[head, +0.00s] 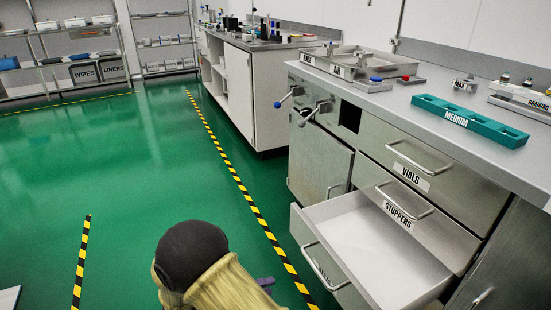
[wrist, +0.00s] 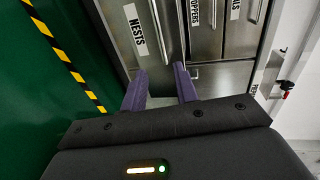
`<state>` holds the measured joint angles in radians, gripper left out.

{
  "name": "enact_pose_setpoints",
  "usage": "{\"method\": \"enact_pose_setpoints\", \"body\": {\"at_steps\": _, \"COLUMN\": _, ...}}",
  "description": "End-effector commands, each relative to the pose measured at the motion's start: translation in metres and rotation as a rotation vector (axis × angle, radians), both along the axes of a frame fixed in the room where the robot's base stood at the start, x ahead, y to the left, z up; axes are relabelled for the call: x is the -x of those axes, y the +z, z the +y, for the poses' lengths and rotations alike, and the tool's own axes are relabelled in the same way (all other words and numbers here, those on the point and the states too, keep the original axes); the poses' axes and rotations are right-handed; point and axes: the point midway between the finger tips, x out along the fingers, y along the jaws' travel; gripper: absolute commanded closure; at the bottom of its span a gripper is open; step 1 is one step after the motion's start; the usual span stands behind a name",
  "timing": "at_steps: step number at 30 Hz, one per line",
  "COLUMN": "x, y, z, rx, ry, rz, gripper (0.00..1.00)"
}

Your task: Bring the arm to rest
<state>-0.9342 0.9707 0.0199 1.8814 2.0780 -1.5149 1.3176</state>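My gripper (wrist: 159,68) shows in the wrist view with two purple fingers spread apart and nothing between them. Beyond the fingers is a steel front with the label NESTS (wrist: 136,29). In the head view my arm is low at the bottom centre, left of the cabinet, and a small purple piece of the gripper (head: 265,282) shows beside it. Most of the gripper is hidden there. No contact between the fingers and the cabinet can be made out.
A drawer (head: 365,240) stands pulled out and looks empty, right of my arm. Drawers labelled VIALS (head: 410,177) and STOPPERS (head: 398,214) are above it. The counter holds a teal MEDIUM tray (head: 470,120) and a steel tray (head: 345,62). Green floor (head: 130,170) at left is open.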

Motion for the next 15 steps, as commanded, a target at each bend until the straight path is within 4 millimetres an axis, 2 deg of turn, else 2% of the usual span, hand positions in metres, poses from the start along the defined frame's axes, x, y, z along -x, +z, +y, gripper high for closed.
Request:
{"method": "enact_pose_setpoints", "body": {"at_steps": 4, "x": -0.021, "y": 0.010, "z": -0.007, "rx": -0.035, "ry": 0.060, "rz": 0.040, "gripper": 0.70}}
{"method": "enact_pose_setpoints", "body": {"at_steps": 7, "x": -0.050, "y": 0.024, "z": -0.015, "rx": -0.077, "ry": 0.166, "rz": 0.105, "gripper": 0.70}}
{"method": "enact_pose_setpoints", "body": {"at_steps": 12, "x": -0.102, "y": 0.055, "z": -0.029, "rx": -0.124, "ry": 0.437, "rz": 0.262, "gripper": 0.70}}
{"method": "enact_pose_setpoints", "body": {"at_steps": 15, "x": -0.122, "y": 0.074, "z": -0.037, "rx": -0.115, "ry": 0.610, "rz": 0.361, "gripper": 0.70}}
